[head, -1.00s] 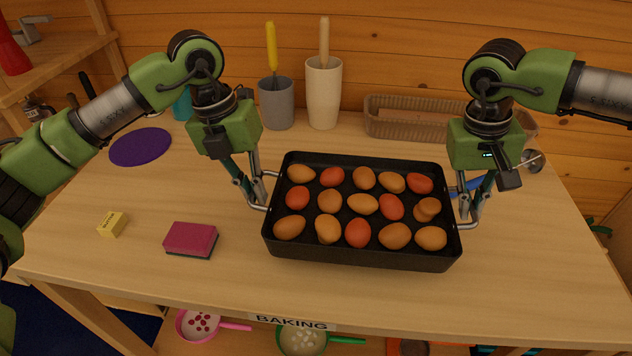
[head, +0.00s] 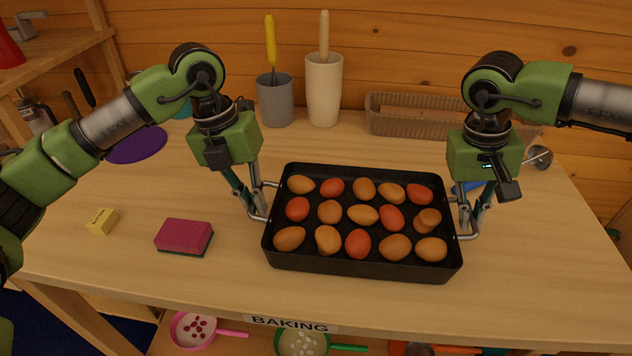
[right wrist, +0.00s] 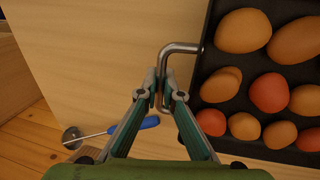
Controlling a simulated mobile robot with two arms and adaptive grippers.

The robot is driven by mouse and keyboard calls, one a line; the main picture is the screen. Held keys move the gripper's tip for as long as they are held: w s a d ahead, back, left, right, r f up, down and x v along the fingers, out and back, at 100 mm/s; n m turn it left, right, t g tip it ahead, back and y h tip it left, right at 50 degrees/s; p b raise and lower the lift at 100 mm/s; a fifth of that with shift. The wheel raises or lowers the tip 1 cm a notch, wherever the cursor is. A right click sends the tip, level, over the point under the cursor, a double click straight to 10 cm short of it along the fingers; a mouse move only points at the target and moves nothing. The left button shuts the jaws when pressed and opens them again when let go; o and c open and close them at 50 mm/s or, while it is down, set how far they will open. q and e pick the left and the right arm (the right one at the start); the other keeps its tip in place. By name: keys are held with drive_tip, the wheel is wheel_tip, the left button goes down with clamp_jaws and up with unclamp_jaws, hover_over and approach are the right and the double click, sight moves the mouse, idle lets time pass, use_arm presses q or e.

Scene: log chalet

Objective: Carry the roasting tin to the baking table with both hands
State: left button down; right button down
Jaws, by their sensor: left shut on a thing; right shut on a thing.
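The roasting tin (head: 350,268) is a black rectangular pan with a wire handle at each end. It holds several brown and reddish eggs (head: 363,215). It is level over the middle of the baking table (head: 130,272), whose front edge bears a BAKING label. I cannot tell whether its base touches the wood. My left gripper (head: 262,212) is shut on the tin's left handle. My right gripper (head: 467,226) is shut on the right handle; the right wrist view shows its fingers (right wrist: 161,92) closed on the metal handle (right wrist: 180,48).
A pink sponge (head: 184,236) and a yellow butter block (head: 102,221) lie to the left. A purple disc (head: 137,146), grey pot (head: 276,102), cream pot (head: 323,92) and wicker basket (head: 415,127) stand behind. A blue-handled tool (right wrist: 142,124) lies to the right.

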use_arm(q)
drive_tip(key=c, duration=2.2)
unclamp_jaws()
use_arm(e)
drive_tip(key=c, duration=2.2)
unclamp_jaws()
use_arm(q)
drive_tip(key=shift+s, duration=0.15)
use_arm(e)
drive_tip(key=shift+s, duration=0.15)
use_arm(q)
drive_tip(key=shift+r, duration=0.2)
use_arm(e)
drive_tip(key=shift+r, duration=0.15)
